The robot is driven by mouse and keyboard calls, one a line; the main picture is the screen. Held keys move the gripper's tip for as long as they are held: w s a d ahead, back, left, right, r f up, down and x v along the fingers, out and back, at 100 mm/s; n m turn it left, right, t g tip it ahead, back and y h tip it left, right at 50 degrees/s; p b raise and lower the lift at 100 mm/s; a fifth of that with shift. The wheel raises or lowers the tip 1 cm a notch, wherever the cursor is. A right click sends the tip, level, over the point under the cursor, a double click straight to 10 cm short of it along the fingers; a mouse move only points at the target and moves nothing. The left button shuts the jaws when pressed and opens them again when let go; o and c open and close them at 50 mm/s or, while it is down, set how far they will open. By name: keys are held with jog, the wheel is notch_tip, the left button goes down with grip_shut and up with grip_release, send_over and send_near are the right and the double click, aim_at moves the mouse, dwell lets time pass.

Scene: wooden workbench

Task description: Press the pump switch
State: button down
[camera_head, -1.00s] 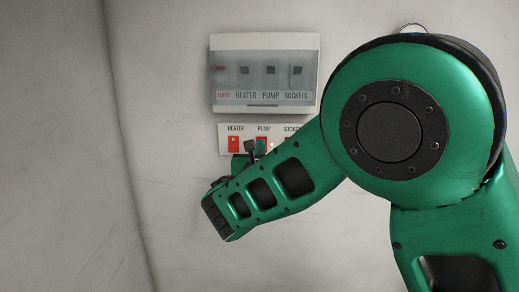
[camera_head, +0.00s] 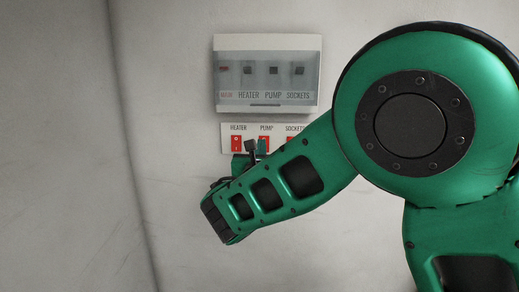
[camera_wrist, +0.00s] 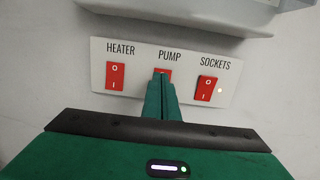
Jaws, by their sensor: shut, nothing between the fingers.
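The pump switch is a red rocker in the middle of a white panel, under the label PUMP. Its top part shows in the head view (camera_head: 264,140) and a sliver shows in the wrist view (camera_wrist: 162,71). My gripper (camera_wrist: 161,77) is shut and empty, its green fingertips over the pump switch and hiding most of it. Whether they touch it, and which way the rocker is tilted, I cannot tell. In the head view my gripper (camera_head: 257,147) is at the panel, partly hidden by my arm.
The heater switch (camera_wrist: 115,76) is left of the fingers, and the sockets switch (camera_wrist: 206,88) is right, with a small lit lamp beside it. A grey-lidded breaker box (camera_head: 266,103) juts from the wall above. The wall at left is clear.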

jog(key=s+r, duration=0.1)
jog(key=s, duration=1)
jog(key=shift+r, duration=0.2)
jog(key=w+d+f+m+g+h, duration=0.1)
jog(key=d+f+m+g+h, duration=0.3)
jog(key=d+m, duration=0.7)
jog(key=w+d+f+m+g+h, duration=0.15)
jog(key=d+f+m+g, duration=0.35)
jog(key=d, duration=1.3)
jog(key=s+d+f+m+g, duration=0.5)
jog(key=s+d+f+m, duration=0.3)
jog(key=s+d, duration=0.4)
jog(key=s+f+m+g+y, duration=0.2)
jog(key=s+m+y, duration=0.1)
jog(key=s+m, duration=0.6)
jog(key=s+d+f+m+g+y, duration=0.1)
jog(key=s+f+m+g+y, duration=0.1)
jog(key=s+m, duration=0.7)
jog(key=s+g+y, duration=0.1)
jog(key=s, duration=0.6)
jog(key=shift+d+f, duration=0.25)
